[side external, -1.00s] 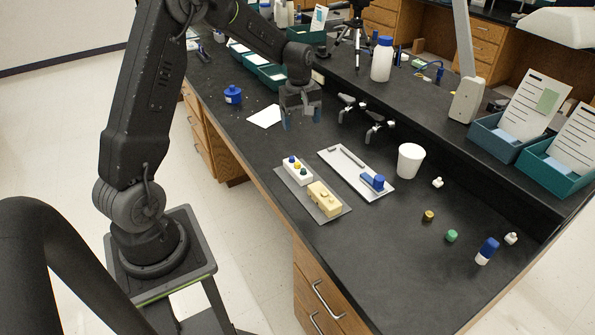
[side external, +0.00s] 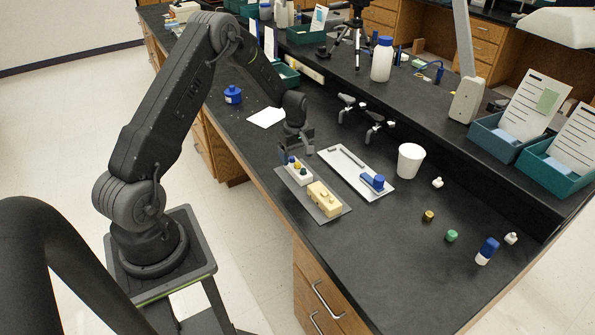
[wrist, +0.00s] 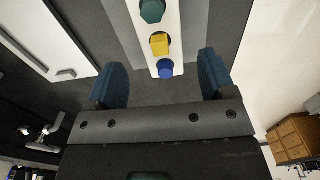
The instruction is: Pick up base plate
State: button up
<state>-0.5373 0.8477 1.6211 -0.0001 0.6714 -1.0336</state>
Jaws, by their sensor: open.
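A white block (side external: 291,176) with a blue, a yellow and a green peg in its top looks like the base plate. It lies on a grey mat (side external: 329,217), beside a tan block (side external: 323,198). My gripper (side external: 297,153) is open and empty, pointing down over the far end of the white block. In the wrist view, the white block (wrist: 173,28) runs up between the lines of my two blue fingers (wrist: 163,80), with its blue peg end nearest. Neither finger visibly touches it. The exact height above the block is hard to tell.
A white tray (side external: 345,172) with a blue piece and a grey bar lies right of the mat. A white cup (side external: 410,161) and several small caps and bottles stand farther right. Clamps (side external: 374,125) sit behind. The counter's front edge runs close along the mat.

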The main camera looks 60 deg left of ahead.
aim_at(296, 162)
jog(key=f, duration=0.4)
jog(key=shift+s+d+f, duration=0.1)
jog(key=shift+d+f, duration=0.1)
jog(key=shift+c, duration=0.2)
jog(key=shift+r, duration=0.1)
jog(key=c, duration=1.1)
jog(key=shift+r, duration=0.1)
